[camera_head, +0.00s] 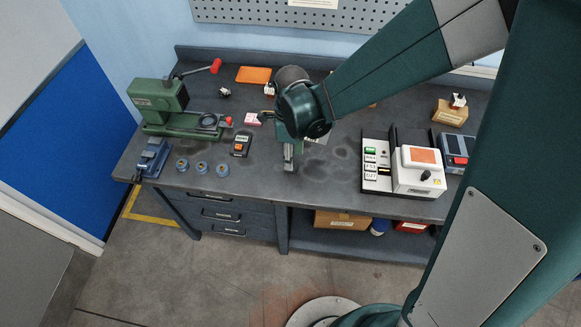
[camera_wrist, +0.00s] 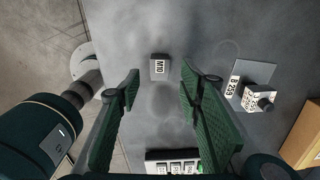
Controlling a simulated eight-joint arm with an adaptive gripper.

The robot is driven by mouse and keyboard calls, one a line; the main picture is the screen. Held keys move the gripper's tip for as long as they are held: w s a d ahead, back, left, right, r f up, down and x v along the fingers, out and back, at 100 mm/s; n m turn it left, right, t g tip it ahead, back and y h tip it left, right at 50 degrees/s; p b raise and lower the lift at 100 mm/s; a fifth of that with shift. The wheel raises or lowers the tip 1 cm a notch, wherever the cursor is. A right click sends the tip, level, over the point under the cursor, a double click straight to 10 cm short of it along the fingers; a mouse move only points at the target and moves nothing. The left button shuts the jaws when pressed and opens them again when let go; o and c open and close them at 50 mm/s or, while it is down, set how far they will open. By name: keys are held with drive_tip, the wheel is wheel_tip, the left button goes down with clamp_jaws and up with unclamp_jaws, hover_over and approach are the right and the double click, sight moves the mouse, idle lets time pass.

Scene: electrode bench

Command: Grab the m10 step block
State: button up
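The m10 step block (camera_wrist: 158,67) is a small grey block with a white M10 label. It stands on the dark grey bench top in the upper middle of the wrist view. My gripper (camera_wrist: 160,84) is open, with a green finger on either side of the picture. The block shows in the gap between the fingers, beyond their tips, and nothing is held. In the head view my gripper (camera_head: 289,158) points down over the middle of the bench, near its front. I cannot clearly make out the block there; the gripper and arm cover that area.
A B 259 plate (camera_wrist: 258,72) lies right of the block.

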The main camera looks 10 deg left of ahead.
drive_tip(key=shift+a+f, duration=0.1)
drive_tip(key=shift+f, duration=2.5)
drive_tip(key=c, duration=1.2)
drive_tip(key=shift+o, duration=0.2)
drive_tip(key=shift+r, duration=0.15)
drive_tip(key=shift+r, duration=4.9)
